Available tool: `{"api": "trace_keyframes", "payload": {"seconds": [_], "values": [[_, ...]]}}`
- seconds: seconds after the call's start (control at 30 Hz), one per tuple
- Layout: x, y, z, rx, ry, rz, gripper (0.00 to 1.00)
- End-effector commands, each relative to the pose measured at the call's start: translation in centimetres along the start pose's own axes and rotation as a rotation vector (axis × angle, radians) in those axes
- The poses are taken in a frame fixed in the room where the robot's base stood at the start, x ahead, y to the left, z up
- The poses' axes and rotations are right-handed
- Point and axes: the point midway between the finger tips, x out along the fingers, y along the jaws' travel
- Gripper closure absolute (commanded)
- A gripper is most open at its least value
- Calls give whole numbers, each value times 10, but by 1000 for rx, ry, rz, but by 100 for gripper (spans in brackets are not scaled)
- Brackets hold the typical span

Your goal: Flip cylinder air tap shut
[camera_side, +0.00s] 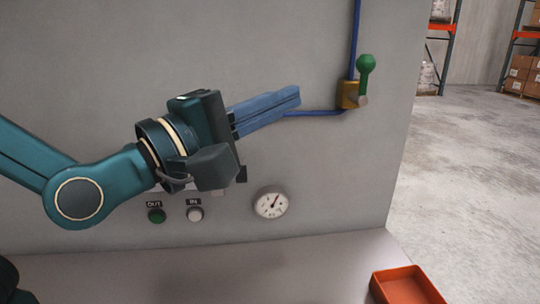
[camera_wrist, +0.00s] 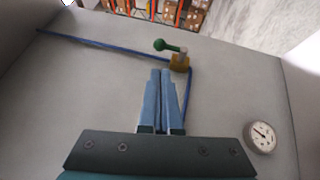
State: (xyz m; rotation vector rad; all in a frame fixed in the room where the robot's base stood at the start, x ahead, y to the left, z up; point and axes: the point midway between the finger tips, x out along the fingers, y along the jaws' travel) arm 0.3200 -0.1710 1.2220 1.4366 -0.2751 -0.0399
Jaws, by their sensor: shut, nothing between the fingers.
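The air tap has a brass-yellow body (camera_side: 347,94) on the grey panel, with a green round-ended handle (camera_side: 366,64) pointing straight up, alongside the blue hose that rises above it. In the wrist view the handle (camera_wrist: 161,45) points left from the brass body (camera_wrist: 180,63). My gripper (camera_side: 298,97) has its blue fingers shut and empty, left of the tap and apart from it. In the wrist view the shut fingertips (camera_wrist: 160,72) lie just below and left of the tap body.
Blue hose (camera_side: 356,40) runs up from the tap, and another length passes left behind my fingers. A dial gauge (camera_side: 270,203), a green OUT button (camera_side: 157,215) and a white IN button (camera_side: 195,214) sit lower. An orange tray (camera_side: 405,287) stands bottom right.

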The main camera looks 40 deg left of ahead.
Motion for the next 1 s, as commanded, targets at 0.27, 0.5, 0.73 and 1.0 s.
{"api": "trace_keyframes", "payload": {"seconds": [0.27,0.5,0.73,1.0], "values": [[14,0,-1,1,4,0,100],[50,0,-1,1,4,0,100],[83,0,-1,1,2,1,100],[117,0,-1,0,2,1,100]]}}
